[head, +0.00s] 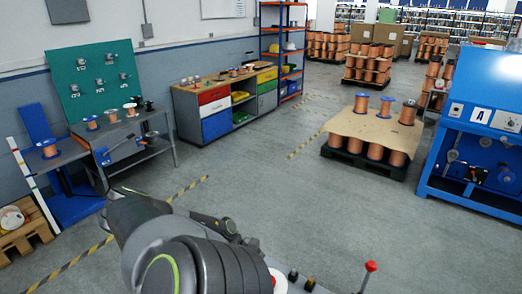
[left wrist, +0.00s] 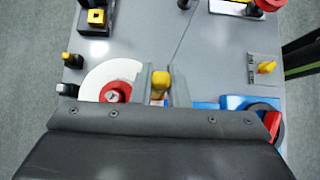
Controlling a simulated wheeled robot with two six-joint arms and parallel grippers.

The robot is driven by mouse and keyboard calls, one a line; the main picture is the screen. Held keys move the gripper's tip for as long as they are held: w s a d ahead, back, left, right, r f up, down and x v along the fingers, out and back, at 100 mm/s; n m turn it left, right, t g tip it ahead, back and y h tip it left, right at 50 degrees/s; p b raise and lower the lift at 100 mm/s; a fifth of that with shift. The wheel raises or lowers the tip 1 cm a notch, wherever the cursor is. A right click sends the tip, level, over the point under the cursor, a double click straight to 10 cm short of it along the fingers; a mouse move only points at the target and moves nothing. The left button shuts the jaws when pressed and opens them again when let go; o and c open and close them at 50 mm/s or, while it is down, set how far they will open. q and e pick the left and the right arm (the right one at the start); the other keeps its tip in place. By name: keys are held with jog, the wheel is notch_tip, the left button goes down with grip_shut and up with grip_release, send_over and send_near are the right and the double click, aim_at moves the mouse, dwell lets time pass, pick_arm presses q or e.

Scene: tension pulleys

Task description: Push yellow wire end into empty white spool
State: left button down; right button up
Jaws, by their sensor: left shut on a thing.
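In the left wrist view, my left gripper (left wrist: 161,82) has its two grey fingers pointing at a grey bench top. A yellow, rounded piece (left wrist: 160,80) shows between them and is held; it looks like the yellow wire end. Just left of the fingers, a white disc with a red hub (left wrist: 97,76) looks like the white spool. Its near edge is hidden by my gripper, and I cannot tell whether the yellow piece touches it. In the head view my arm fills the lower middle, and I cannot make out the gripper there. My right gripper is not in view.
A black block with a yellow top (left wrist: 95,18) and a yellow-tipped black post (left wrist: 68,59) stand left. A yellow knob (left wrist: 266,67) and a blue part with a red handle (left wrist: 270,122) are at right.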

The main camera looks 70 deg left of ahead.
pick_arm(q)
jog(key=c, duration=1.3)
grip_release()
jog(key=shift+c, duration=0.2)
jog(key=o, duration=0.3)
jog(key=shift+o, duration=0.2)
jog(key=p+v, duration=0.3)
jog(key=v, duration=0.4)
